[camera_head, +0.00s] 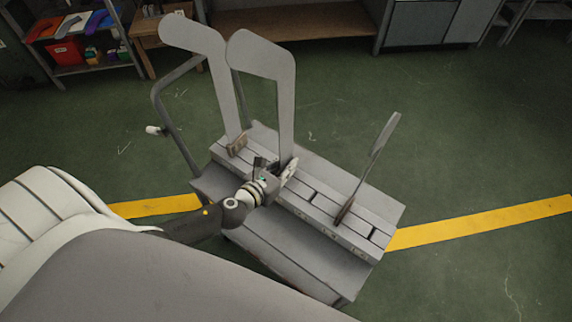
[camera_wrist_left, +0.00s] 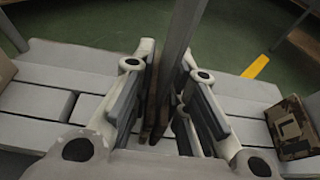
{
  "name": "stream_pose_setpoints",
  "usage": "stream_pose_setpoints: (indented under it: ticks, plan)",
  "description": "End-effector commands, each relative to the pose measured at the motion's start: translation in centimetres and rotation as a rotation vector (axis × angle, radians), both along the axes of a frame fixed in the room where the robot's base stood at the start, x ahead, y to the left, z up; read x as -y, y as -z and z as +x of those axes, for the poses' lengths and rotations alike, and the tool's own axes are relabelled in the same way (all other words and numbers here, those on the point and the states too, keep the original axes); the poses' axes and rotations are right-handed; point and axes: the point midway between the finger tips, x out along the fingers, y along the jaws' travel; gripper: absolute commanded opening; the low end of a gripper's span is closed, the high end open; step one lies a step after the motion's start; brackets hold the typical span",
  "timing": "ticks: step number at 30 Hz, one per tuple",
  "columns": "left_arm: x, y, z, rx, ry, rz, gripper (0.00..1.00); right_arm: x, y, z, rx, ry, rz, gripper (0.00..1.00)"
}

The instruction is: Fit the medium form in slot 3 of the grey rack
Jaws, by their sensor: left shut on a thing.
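My left gripper (camera_head: 287,172) is shut on the lower end of a grey, foot-shaped flat form (camera_head: 268,58), which stands upright above the grey rack (camera_head: 388,206). In the left wrist view the form's shaft (camera_wrist_left: 181,45) rises between the fingers (camera_wrist_left: 160,112); a brown part shows low between them. The fingers hide the form's foot, so I cannot tell whether it is seated in a slot. Another tall form (camera_head: 195,38) stands to the left in the rack, and a shorter one (camera_head: 370,165) to the right, seen nearly edge-on. My right gripper is not in view.
Empty slots (camera_head: 312,197) show between the held form and the right one. A bent grey rail (camera_head: 165,117) rises at the rack's left end. Shelves (camera_head: 80,65) and a wooden bench (camera_head: 290,20) stand behind, with free green floor between.

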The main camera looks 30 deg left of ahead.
Motion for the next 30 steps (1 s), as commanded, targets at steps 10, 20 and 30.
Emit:
stream_pose_setpoints:
  ticks: [10, 20, 30]
  plan:
    - [0.0, 0.9, 0.1, 0.002, 0.0, 0.0, 0.0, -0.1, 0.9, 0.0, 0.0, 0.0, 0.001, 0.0]
    - [0.0, 1.7, 0.1, 0.002, 0.0, 0.001, 0.0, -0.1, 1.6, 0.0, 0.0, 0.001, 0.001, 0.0]
    - [0.0, 2.0, 0.0, 0.002, 0.0, 0.001, 0.35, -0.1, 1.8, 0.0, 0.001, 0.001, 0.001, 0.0]
